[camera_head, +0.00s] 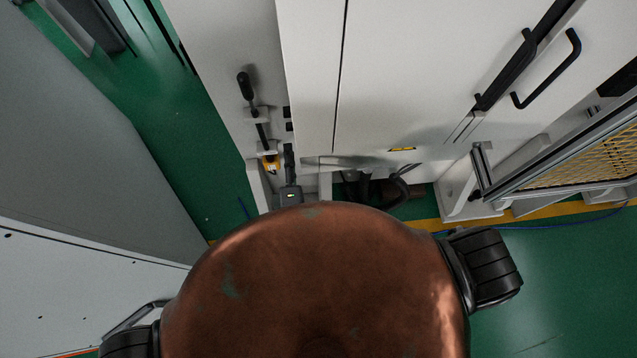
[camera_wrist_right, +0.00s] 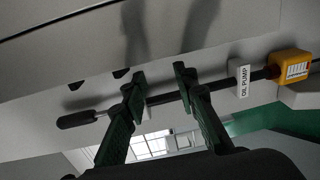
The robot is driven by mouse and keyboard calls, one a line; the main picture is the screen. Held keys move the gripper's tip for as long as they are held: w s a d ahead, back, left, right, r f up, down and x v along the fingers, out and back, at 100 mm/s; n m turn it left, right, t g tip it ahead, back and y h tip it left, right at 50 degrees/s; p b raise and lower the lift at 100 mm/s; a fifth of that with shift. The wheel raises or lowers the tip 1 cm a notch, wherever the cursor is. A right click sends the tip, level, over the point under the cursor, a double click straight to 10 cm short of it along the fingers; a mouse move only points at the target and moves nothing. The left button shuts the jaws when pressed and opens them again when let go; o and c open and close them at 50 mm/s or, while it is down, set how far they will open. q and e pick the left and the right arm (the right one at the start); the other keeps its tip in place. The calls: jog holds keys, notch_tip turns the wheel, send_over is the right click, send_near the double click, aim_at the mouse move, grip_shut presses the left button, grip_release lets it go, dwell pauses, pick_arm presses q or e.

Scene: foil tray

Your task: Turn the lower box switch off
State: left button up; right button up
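Two small dark switches sit one above the other on the white cabinet face in the head view. The lower box switch (camera_head: 289,127) is just under the upper switch (camera_head: 287,112). In the right wrist view they seem to be the two dark pieces, the lower one (camera_wrist_right: 121,72) close to one fingertip and the upper one (camera_wrist_right: 78,84) farther left. In the head view my right gripper (camera_head: 289,148) is just below the switches; contact cannot be told. My left gripper is not in view.
A rod with a black handle (camera_head: 245,86) runs beside the switches to a yellow box (camera_head: 270,163). An "OIL PUMP" label (camera_wrist_right: 243,80) is on it. Cabinet door handles (camera_head: 550,70) and a yellow mesh guard (camera_head: 590,150) are at right. Green floor (camera_head: 190,130) shows at left.

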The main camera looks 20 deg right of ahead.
jog(key=s+d+f+g, duration=0.1)
jog(key=d+f+g, duration=0.2)
jog(key=f, duration=1.3)
jog(key=s+d+f+g+b, duration=0.1)
jog(key=d+f+g, duration=0.3)
jog(key=f, duration=1.2)
jog(key=shift+s+d+f+m, duration=0.15)
jog(key=shift+s+d+m, duration=0.25)
jog(key=shift+d, duration=0.15)
